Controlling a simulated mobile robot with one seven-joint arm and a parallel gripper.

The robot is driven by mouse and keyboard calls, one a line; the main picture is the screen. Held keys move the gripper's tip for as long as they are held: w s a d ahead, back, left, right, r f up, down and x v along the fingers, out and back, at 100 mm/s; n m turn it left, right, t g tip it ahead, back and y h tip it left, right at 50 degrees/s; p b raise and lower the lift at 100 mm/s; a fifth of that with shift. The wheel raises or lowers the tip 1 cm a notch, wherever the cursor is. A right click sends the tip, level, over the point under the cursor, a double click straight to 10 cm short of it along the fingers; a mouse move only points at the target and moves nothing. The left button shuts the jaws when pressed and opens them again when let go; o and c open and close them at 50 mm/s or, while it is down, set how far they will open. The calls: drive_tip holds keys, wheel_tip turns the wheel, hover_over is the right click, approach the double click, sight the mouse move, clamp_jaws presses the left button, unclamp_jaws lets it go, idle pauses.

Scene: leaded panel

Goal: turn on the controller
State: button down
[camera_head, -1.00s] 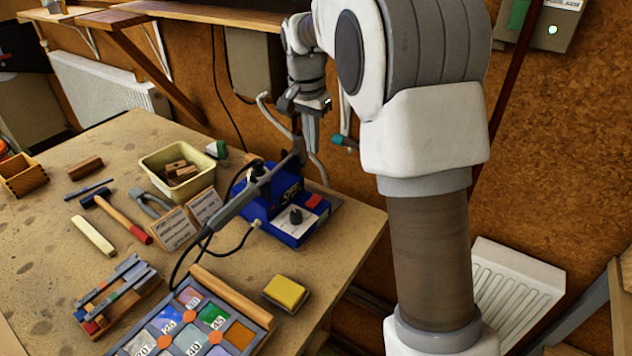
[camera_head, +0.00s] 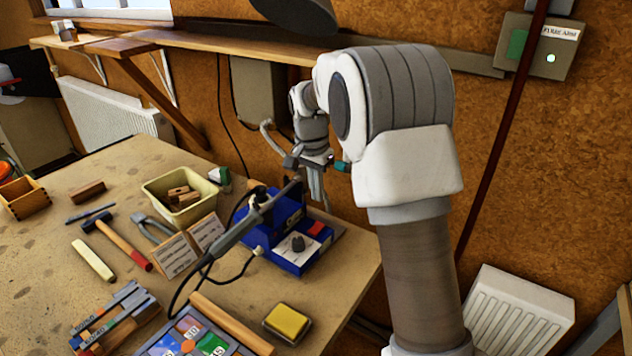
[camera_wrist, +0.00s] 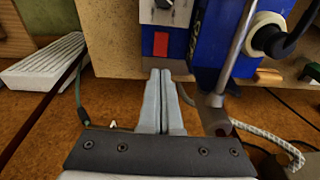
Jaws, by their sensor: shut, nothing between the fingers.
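The controller is a blue box (camera_head: 284,253) on the bench's right side, with a dark knob (camera_head: 298,243) on a white panel. Beside the knob is a red switch (camera_head: 316,228); it also shows in the wrist view (camera_wrist: 161,44). My gripper (camera_head: 317,195) points down just behind the controller, past its back right side. In the wrist view, my gripper's fingers (camera_wrist: 160,75) are pressed together and empty. Their tips appear just below the red switch in that picture, and I cannot tell the gap. Whether the switch is on is not clear.
A grey soldering iron (camera_head: 243,222) slants across the controller's left side, its cord looping over the bench. A yellow sponge (camera_head: 287,322) lies in front. A cream tub (camera_head: 183,210) stands to the left. The wall rises close behind my arm.

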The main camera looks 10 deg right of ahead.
sight(320, 223)
drive_tip(key=f, duration=0.8)
drive_tip(key=shift+w+d+f, duration=0.15)
drive_tip(key=shift+w+d, duration=0.2)
drive_tip(key=shift+w+d+f, duration=0.1)
drive_tip(key=shift+f, duration=0.3)
drive_tip(key=shift+r, duration=0.15)
